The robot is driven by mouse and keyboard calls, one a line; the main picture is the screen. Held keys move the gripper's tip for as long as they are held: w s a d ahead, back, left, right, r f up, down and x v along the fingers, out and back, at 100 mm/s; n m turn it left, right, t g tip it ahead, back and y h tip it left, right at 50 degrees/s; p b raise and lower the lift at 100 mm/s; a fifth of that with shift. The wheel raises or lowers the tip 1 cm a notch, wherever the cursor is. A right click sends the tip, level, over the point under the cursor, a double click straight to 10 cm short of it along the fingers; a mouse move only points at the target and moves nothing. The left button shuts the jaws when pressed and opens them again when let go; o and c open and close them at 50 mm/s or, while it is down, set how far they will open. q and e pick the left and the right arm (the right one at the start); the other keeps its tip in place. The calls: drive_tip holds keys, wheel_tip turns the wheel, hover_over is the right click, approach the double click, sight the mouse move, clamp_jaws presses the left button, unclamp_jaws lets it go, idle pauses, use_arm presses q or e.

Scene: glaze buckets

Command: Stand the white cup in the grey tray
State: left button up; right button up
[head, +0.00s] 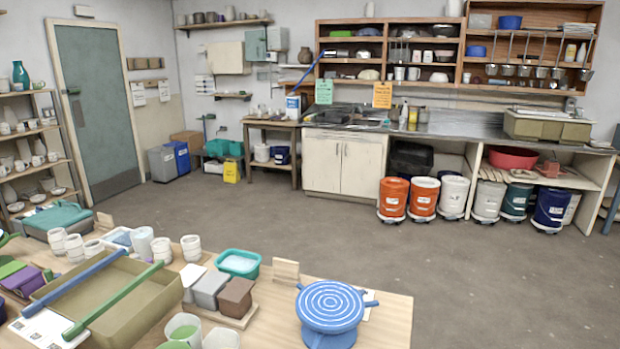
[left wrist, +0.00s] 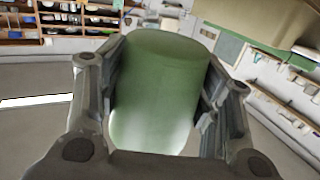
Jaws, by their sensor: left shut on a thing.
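My left gripper (left wrist: 160,105) is shut on a rounded, cup-like thing (left wrist: 157,75). It is green over most of its side and fades to white at the end nearer the camera. Its opening does not show. The head view shows neither of my grippers. In the head view several white cups (head: 191,248) stand on the near table around the tan basin; I cannot tell which one the task means. A small pale grey-blue tray (head: 112,235) lies behind the basin, partly hidden; I cannot tell whether it is the grey tray.
On the near table (head: 275,325), the tan basin (head: 150,310) has blue and green bars across it. A teal tub (head: 239,262), grey and brown blocks (head: 212,289) on a board and a blue banding wheel (head: 330,308) stand to its right. Open floor lies beyond.

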use_arm(q)
drive_tip(key=s+d+r+h, duration=0.1)
drive_tip(key=s+d, duration=0.2)
drive_tip(key=s, duration=0.3)
drive_tip(key=s+d+r+m+h, duration=0.1)
drive_tip(key=s+d, duration=0.2)
drive_tip(key=s, duration=0.4)
drive_tip(key=shift+r+b, duration=0.3)
drive_tip(key=shift+r, duration=0.1)
drive_tip(key=shift+w+d+f, duration=0.1)
